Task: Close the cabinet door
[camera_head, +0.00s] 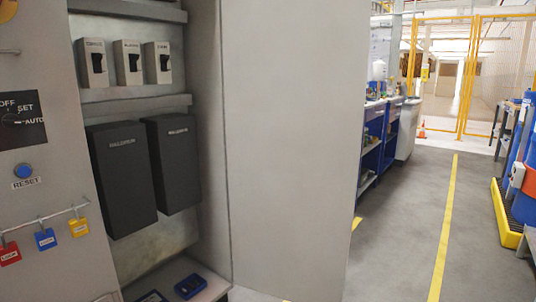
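The grey cabinet (48,130) stands at the left, with its inside in view. Its door, a large plain grey panel (290,140), stands open to the right of the opening. The door's lower and upper ends run out of the picture. Inside are several breaker switches (128,62) on a rail and two black boxes (125,180). A small blue device (190,286) lies at the cabinet's bottom. No handle shows on the visible side of the door. My gripper is not in view.
Red, blue and yellow padlocks (46,239) hang on a bar on the cabinet's left front. Right of the door is an open grey floor (400,240) with a yellow line. Blue shelving (372,150) stands behind; blue drums (525,180) stand at the far right.

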